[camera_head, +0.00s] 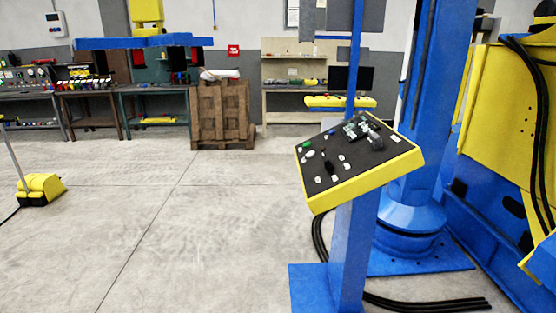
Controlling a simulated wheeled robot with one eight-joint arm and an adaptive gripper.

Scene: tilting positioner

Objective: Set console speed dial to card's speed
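The console (357,156) has a dark, sloping panel with a yellow rim and stands on a blue post right of the middle. Its panel carries a green button, a blue one, several white labels or knobs and dark knobs. A small greenish item (355,127) with dark parts sits near the panel's upper edge. I cannot tell which knob is the speed dial or how it is set. No readable card shows; a grey plate (312,17) and a darker plate (368,14) hang above the console. My gripper is not in view.
A blue column (440,100) and a big yellow and blue machine (500,120) stand right of the console. Black cables (425,303) lie on the floor around its base. A yellow foot pedal (41,188) stands at left. Open floor (190,230) lies left of the console.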

